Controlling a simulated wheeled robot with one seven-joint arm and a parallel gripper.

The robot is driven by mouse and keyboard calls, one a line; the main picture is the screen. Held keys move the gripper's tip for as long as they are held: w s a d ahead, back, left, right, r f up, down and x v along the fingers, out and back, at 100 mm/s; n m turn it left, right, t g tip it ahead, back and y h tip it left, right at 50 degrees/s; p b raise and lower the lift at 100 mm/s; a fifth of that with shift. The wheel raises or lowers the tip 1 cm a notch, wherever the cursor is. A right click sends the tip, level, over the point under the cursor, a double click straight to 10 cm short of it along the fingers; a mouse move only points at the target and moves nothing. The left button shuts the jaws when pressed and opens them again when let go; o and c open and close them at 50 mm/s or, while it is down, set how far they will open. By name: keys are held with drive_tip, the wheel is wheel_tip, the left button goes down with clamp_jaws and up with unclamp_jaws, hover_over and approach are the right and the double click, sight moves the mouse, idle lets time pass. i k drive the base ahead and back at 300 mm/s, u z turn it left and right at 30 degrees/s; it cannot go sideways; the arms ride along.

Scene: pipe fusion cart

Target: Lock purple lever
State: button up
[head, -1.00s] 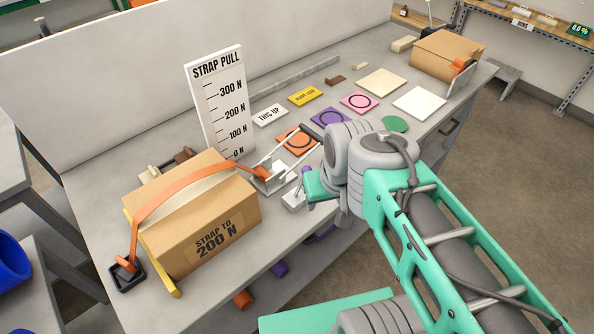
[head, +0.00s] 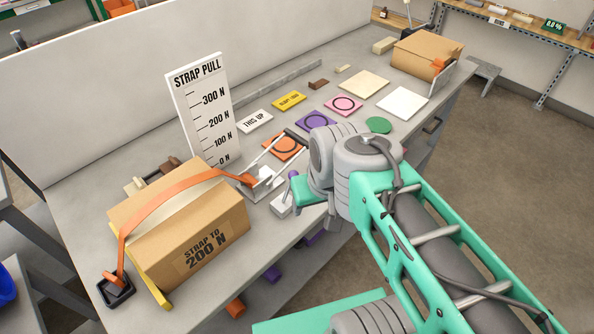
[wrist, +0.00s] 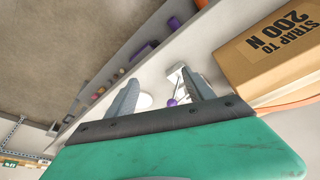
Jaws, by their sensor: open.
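The purple lever's round knob (head: 293,175) shows in the head view just left of my gripper, by a pale metal block (head: 282,205) near the bench's front edge. In the wrist view the purple knob (wrist: 172,102) sits on a thin metal rod, close to the right finger. My gripper (wrist: 160,77) is open, with two grey fingers spread apart and nothing held between them. The knob appears between the fingers in that view, nearer the right one; I cannot tell whether they touch. In the head view the fingers are mostly hidden by my wrist.
A cardboard box (head: 208,238) with an orange strap (head: 165,195) stands left of the lever, close to my gripper. A metal ratchet (head: 262,182) sits at the strap's end. A STRAP PULL board (head: 205,120) stands behind. Flat coloured pads, including a purple one (head: 317,121), lie farther back.

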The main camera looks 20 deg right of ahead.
sight(291, 173)
drive_tip(key=u, duration=1.75)
drive_tip(key=k, duration=0.65)
drive_tip(key=z, duration=0.2)
